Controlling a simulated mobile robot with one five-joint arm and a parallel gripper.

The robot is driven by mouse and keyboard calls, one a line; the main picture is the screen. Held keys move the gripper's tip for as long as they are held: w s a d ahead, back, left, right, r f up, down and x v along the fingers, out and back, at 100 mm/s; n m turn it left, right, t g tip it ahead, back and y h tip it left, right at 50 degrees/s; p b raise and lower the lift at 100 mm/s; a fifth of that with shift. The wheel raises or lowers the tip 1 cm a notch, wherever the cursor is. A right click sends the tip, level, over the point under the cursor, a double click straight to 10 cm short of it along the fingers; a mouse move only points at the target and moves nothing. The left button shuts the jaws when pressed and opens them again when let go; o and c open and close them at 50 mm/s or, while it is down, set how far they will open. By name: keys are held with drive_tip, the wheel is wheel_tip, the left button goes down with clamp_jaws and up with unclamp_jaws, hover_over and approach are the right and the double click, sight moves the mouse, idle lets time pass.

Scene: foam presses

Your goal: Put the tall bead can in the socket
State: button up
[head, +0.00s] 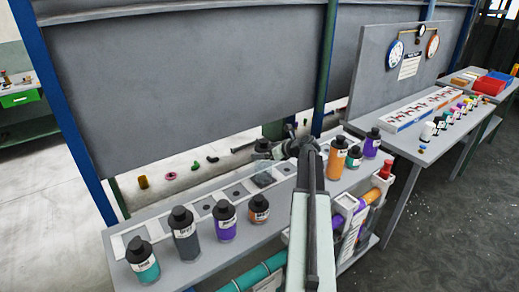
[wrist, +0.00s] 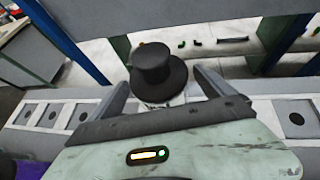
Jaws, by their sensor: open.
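A can with a black stepped cap (wrist: 158,70) stands between the two spread fingers of my gripper (head: 278,152) in the wrist view. Its lower body is mostly hidden by the gripper, with only a pale strip showing. In the head view its dark cap (head: 263,148) shows just left of my gripper, over the row of sockets. My gripper is open, with a finger on each side of the can; contact is unclear. A row of pale plates with dark round sockets (head: 205,205) runs along the bench. Which socket lies under the can is hidden.
Teal (head: 147,269), grey (head: 187,245), purple (head: 225,228) and small orange (head: 259,213) cans stand along the bench's front left. A tall orange can (head: 336,163) and two others stand right of my arm. A large grey panel (head: 200,75) hangs behind.

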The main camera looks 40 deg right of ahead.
drive_tip(key=p+v, duration=0.2)
drive_tip(key=v, duration=0.5)
drive_tip(key=shift+s+r+p, duration=0.15)
drive_tip(key=shift+s+p, duration=0.15)
drive_tip(key=shift+p, duration=0.1)
